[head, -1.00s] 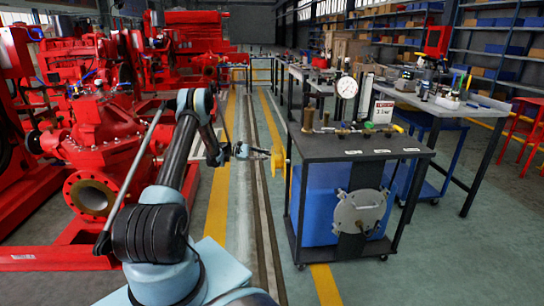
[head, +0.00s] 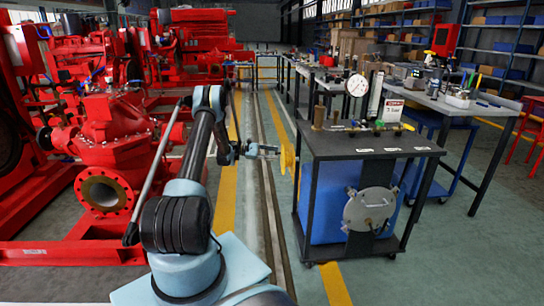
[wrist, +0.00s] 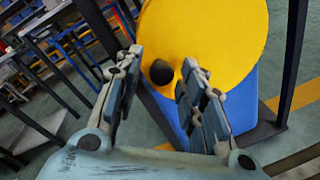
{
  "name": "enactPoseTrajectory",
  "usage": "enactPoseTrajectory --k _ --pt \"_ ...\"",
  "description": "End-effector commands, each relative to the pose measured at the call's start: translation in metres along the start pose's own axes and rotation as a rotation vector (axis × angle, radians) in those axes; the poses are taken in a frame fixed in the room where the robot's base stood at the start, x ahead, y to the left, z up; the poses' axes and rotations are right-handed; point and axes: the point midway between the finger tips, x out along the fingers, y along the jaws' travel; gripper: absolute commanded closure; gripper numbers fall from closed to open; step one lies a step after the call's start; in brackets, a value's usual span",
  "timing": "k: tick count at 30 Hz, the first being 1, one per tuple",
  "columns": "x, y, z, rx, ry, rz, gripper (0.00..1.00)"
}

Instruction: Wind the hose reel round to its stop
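The hose reel shows as a yellow disc (head: 288,158) on the left side of the dark-topped cart. In the wrist view the yellow disc (wrist: 215,35) fills the upper middle, with a dark round knob (wrist: 161,72) on its face. My gripper (head: 278,152) is just left of the disc in the head view. In the wrist view my gripper (wrist: 160,68) is open, one finger to each side of the knob. The knob appears between the fingertips with gaps on both sides; exact depth is hard to tell. The reel's stop is not visible.
The cart (head: 372,147) carries gauges and fittings, with a blue tank below. Dark cart posts (wrist: 293,70) stand close to the disc. Red pumps (head: 110,130) crowd the left. A floor strip with yellow lines (head: 222,200) lies open between them.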

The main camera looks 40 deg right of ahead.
Motion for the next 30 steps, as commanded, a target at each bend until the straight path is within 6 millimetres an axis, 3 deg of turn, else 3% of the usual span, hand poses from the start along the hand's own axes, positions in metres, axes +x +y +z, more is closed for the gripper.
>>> enactPoseTrajectory --k 13,30 --pt "-0.010 0.000 0.000 0.000 0.002 0.002 0.60" --pt "-0.107 0.001 -0.002 0.000 0.001 0.001 0.60"
